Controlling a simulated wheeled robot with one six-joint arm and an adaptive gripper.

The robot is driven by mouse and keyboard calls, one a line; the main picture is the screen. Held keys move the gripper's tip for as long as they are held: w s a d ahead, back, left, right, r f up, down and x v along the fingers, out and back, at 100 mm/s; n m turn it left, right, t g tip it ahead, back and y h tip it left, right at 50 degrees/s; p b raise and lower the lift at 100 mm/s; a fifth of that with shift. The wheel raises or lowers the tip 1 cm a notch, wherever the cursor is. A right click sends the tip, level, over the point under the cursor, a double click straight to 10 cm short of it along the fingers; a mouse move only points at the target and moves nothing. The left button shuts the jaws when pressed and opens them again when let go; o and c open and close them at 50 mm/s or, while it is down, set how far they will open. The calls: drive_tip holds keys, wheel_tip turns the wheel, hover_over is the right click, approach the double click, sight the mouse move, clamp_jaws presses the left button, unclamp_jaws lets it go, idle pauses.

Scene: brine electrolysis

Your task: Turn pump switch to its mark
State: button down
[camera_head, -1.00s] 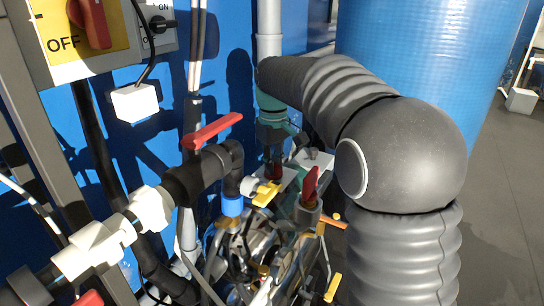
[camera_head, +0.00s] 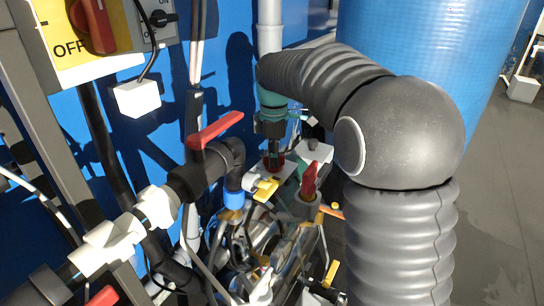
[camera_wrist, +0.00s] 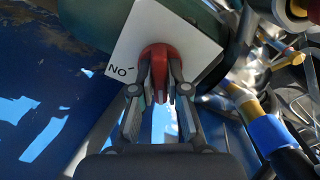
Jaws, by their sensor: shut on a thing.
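The pump switch is a red knob (camera_wrist: 157,56) on a white square plate (camera_wrist: 197,40) in the wrist view. The plate bears black lettering, seen upside down or turned, with a short dark tick beside it, left of the knob. My gripper (camera_wrist: 160,88) is shut on the red knob, one finger on each side. In the head view my gripper (camera_head: 273,150) points down onto the red knob (camera_head: 274,164), beside the wall pipes; the fingers hide much of the knob there. The knob's exact angle against the tick is hard to tell.
A red-handled valve (camera_head: 215,130) on black pipe stands left of my gripper. A yellow-handled valve (camera_head: 265,187) and a red-handled valve (camera_head: 309,182) are close below. A panel with an OFF switch (camera_head: 94,25) is at upper left.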

drive_tip(key=shift+w+d+r+n, duration=0.1)
drive_tip(key=shift+w+d+n, duration=0.05)
drive_tip(key=shift+n, duration=0.95)
drive_tip(key=c, duration=1.2)
unclamp_jaws()
drive_tip(key=shift+w+d, duration=0.1)
drive_tip(key=shift+o, duration=0.2)
wheel_tip(320, 180, up, 12)
